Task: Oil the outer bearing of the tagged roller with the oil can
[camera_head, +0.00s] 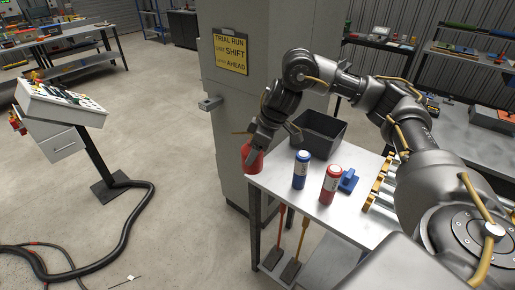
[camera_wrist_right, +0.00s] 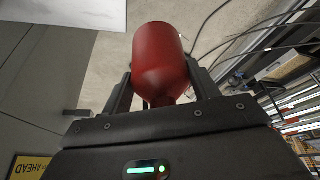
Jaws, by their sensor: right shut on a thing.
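The red oil can (camera_head: 251,159) is in my right gripper (camera_head: 259,142), in the air just beyond the near-left corner of the metal bench. In the right wrist view the can's rounded red body (camera_wrist_right: 160,58) sits between the two dark fingers of my right gripper (camera_wrist_right: 161,82), which are shut on it. A thin dark line beside the gripper in the head view may be its spout; I cannot tell. No tagged roller or bearing can be made out in either view. My left gripper is not in view.
The metal bench (camera_head: 280,184) holds a black bin (camera_head: 317,134), a blue bottle (camera_head: 300,171), a red bottle (camera_head: 330,186) and a blue block (camera_head: 348,181). A grey cabinet (camera_head: 228,113) with a yellow sign (camera_head: 230,52) stands close behind the can. Open floor lies left, with a control stand (camera_head: 62,103).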

